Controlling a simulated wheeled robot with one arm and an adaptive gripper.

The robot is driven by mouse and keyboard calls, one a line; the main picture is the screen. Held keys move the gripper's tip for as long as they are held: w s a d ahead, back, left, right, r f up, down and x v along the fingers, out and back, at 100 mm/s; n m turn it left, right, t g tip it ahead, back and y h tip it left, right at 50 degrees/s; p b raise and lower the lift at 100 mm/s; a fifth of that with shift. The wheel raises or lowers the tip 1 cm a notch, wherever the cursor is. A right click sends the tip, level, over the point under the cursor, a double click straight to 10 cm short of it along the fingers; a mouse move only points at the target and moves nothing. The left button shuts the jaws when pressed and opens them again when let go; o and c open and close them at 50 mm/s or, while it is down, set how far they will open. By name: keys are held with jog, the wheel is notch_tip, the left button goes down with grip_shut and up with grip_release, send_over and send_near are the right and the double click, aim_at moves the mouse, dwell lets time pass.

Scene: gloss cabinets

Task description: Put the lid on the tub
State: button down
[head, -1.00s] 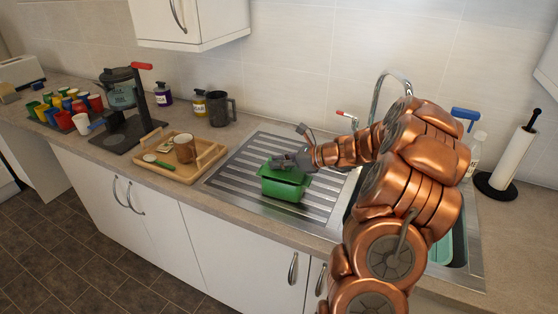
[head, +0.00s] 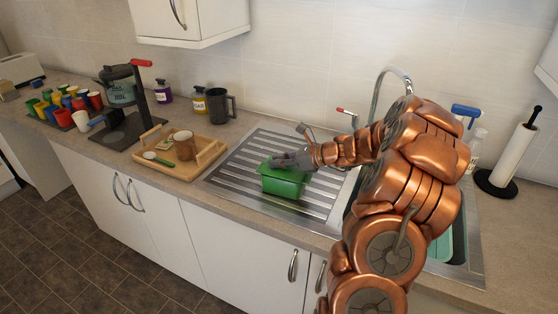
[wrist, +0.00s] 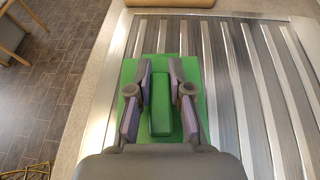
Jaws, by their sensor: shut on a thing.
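The green tub (head: 284,186) stands upright on the ribbed metal drainer. My gripper (head: 290,160) is at the top of the tub, reaching in from the right. In the wrist view my gripper (wrist: 160,98) has its two fingers on either side of a raised green bar, the handle of the green lid (wrist: 192,72). The lid is flat and lies over the tub in this view, hiding the tub's inside. Whether the lid's rim sits fully flush on the tub cannot be told, as my fingers cover much of it.
A wooden tray (head: 150,160) with a brown mug (head: 184,146) stands left of the drainer (head: 240,178). The sink and tap (head: 378,92) are at the right, behind my arm. A paper towel roll (head: 514,158) stands farther right. The drainer around the tub is clear.

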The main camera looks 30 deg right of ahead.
jog(key=shift+f, duration=0.25)
jog(key=c, duration=1)
grip_release()
jog(key=v, duration=1.2)
